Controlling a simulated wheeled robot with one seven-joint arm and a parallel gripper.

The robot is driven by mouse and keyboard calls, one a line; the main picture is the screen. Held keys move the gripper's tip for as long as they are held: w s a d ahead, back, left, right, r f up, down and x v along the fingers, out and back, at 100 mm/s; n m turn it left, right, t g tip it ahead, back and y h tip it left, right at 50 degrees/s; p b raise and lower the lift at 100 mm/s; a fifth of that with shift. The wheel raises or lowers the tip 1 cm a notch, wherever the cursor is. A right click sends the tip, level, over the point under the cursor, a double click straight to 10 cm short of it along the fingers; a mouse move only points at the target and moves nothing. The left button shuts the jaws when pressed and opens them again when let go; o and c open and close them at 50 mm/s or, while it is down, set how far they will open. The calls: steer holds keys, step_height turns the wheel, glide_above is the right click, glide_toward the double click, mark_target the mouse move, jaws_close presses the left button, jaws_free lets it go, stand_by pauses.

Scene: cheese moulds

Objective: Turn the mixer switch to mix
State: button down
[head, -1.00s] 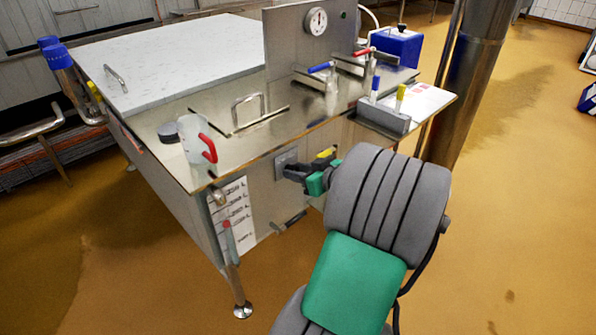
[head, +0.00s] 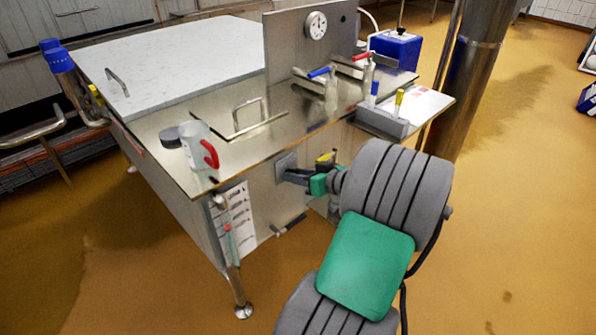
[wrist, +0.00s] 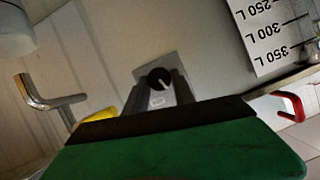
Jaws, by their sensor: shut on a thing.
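The mixer switch (wrist: 158,78) is a round black knob with a pale mark, on a square grey plate in the wrist view. The plate (head: 286,163) sits on the steel vat's front panel in the head view. My gripper (wrist: 160,88) reaches the plate, its two grey fingers on either side of the knob and shut on it. In the head view my gripper (head: 289,177) is at the panel and hides the knob. The labels around the knob cannot be read.
A volume scale (head: 232,215) hangs on the vat's left corner. A bent metal pipe (wrist: 48,98) juts from the panel. A small side shelf (head: 385,122) holds colored-handled tools.

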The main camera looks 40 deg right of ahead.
steer(key=m+y+p, duration=0.1)
steer(key=m+p, duration=0.1)
steer(key=p, duration=0.2)
steer(key=m+t+y+p, duration=0.1)
steer(key=m+p, duration=0.1)
steer(key=p, duration=0.2)
steer(key=m+y+p, duration=0.2)
steer(key=m+p, duration=0.1)
steer(key=p, duration=0.1)
steer(key=shift+d+f+p, duration=0.2)
steer(key=shift+d+p, duration=0.1)
steer(key=shift+p, duration=0.05)
steer(key=c, duration=1.1)
jaws_free()
steer(key=shift+o, duration=0.2)
